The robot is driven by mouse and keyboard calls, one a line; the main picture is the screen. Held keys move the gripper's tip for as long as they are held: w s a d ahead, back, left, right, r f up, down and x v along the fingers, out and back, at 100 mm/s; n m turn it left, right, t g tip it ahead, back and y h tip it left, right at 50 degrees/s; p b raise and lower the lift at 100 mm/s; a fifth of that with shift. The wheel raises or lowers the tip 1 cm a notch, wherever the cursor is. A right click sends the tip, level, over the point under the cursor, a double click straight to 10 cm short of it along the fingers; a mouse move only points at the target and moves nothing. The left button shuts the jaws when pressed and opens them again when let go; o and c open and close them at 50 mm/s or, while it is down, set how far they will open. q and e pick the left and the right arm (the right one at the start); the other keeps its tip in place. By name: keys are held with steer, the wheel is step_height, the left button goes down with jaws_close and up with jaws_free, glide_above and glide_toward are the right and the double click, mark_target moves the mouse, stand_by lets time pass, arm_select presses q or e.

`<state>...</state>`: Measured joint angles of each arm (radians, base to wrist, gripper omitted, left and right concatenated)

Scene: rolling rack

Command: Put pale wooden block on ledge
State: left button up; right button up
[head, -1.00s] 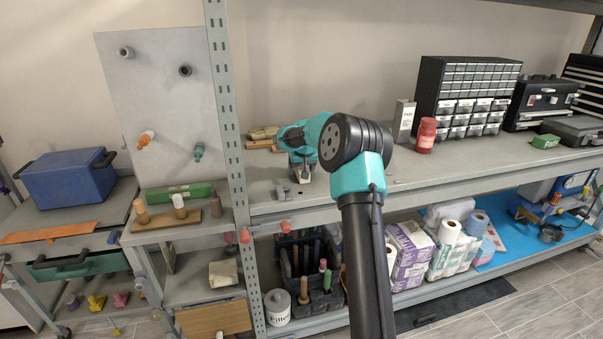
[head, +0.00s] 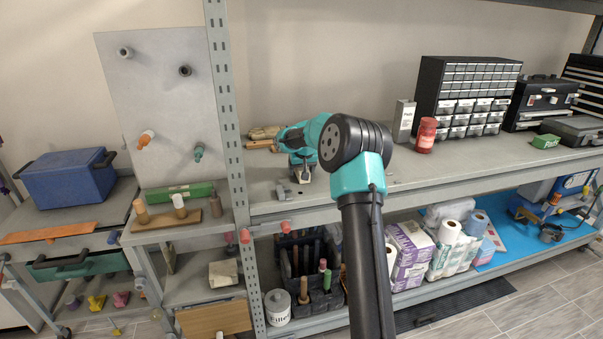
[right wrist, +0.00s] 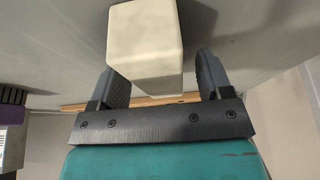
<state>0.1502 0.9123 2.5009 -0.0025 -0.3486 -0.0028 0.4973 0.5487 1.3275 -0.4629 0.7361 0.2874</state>
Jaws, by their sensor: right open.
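The pale wooden block (right wrist: 145,45) shows close up in the right wrist view, between the two dark fingers of my right gripper (right wrist: 160,78). The fingers are open, with a gap visible on each side of the block. In the head view my right gripper (head: 303,170) points down over the grey rack shelf (head: 430,175), left of my dark forearm. A small pale patch there may be the block, but it is too small to be sure. I cannot tell which surface is the ledge. My left gripper is not in view.
Wooden pieces (head: 262,133) lie behind the gripper. The rack's upright post (head: 222,95) stands to its left. A red jar (head: 426,135) and a drawer cabinet (head: 466,95) stand to the right. The shelf front right of my arm is clear.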

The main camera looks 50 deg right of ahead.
steer(key=c, duration=1)
steer(key=shift+c, duration=0.2)
steer(key=shift+r, duration=1.9)
steer(key=shift+s+a+r, duration=0.1)
steer(key=shift+r, duration=0.1)
steer(key=s+a+r, duration=0.1)
steer(key=s+a, duration=0.9)
steer(key=a, duration=0.1)
steer(key=shift+s+a+r, duration=0.15)
steer(key=shift+s+a, duration=0.05)
steer(key=shift+a, duration=0.2)
